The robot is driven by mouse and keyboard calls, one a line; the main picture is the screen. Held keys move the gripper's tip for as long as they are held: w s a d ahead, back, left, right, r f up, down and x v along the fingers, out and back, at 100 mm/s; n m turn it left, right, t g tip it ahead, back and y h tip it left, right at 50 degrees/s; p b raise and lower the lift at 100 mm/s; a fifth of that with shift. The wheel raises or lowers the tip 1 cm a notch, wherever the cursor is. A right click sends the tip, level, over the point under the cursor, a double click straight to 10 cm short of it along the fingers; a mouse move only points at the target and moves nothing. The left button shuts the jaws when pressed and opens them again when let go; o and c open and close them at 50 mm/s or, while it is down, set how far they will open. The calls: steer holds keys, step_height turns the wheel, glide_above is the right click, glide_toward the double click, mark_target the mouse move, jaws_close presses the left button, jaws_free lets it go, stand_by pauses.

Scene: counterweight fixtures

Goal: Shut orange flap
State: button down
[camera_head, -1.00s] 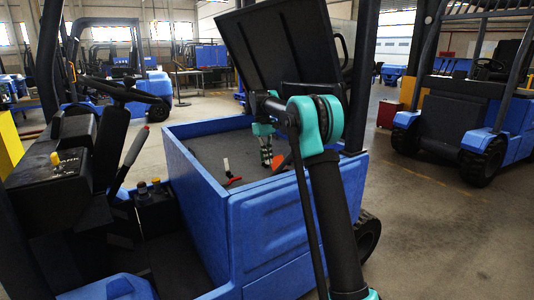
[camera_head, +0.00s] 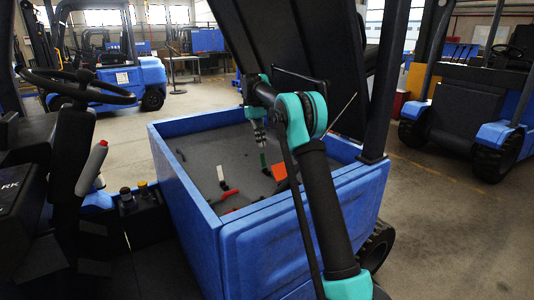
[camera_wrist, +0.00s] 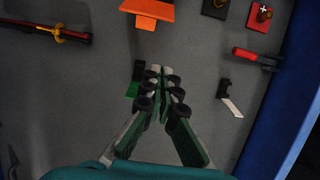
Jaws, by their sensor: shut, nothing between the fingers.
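The orange flap (camera_head: 280,172) is in the blue bay on the truck, near the right wall, and looks tilted up from the dark floor. The wrist view shows it as an orange plate (camera_wrist: 148,9) at the top edge, partly cut off, with a narrower orange part below. My gripper (camera_head: 262,143) hangs over the bay, left of and above the flap in the head view. In the wrist view my gripper (camera_wrist: 161,75) points towards the floor, its fingertips together and empty, apart from the flap. The flap's hinge cannot be made out.
A green piece (camera_wrist: 132,90) lies just left of my fingertips. A white-tipped lever (camera_wrist: 231,104), a red handle (camera_wrist: 250,55) and a red-yellow bar (camera_wrist: 45,31) are around it. Blue walls (camera_head: 180,182) enclose the bay; a raised dark cover (camera_head: 300,45) stands behind.

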mark_target(281, 172)
steer(key=x, duration=0.9)
steer(key=shift+f, duration=0.2)
steer(key=shift+s+d, duration=0.25)
steer(key=shift+s, duration=0.15)
steer(key=shift+s+d+r, duration=0.3)
steer(key=shift+s+r, duration=0.25)
steer(key=shift+s+d+r, duration=0.3)
steer(key=shift+s+r, duration=0.2)
steer(key=shift+s, duration=0.05)
steer(key=shift+s+d+r, duration=0.1)
steer(key=shift+t+y, duration=0.3)
steer(key=shift+t, duration=0.2)
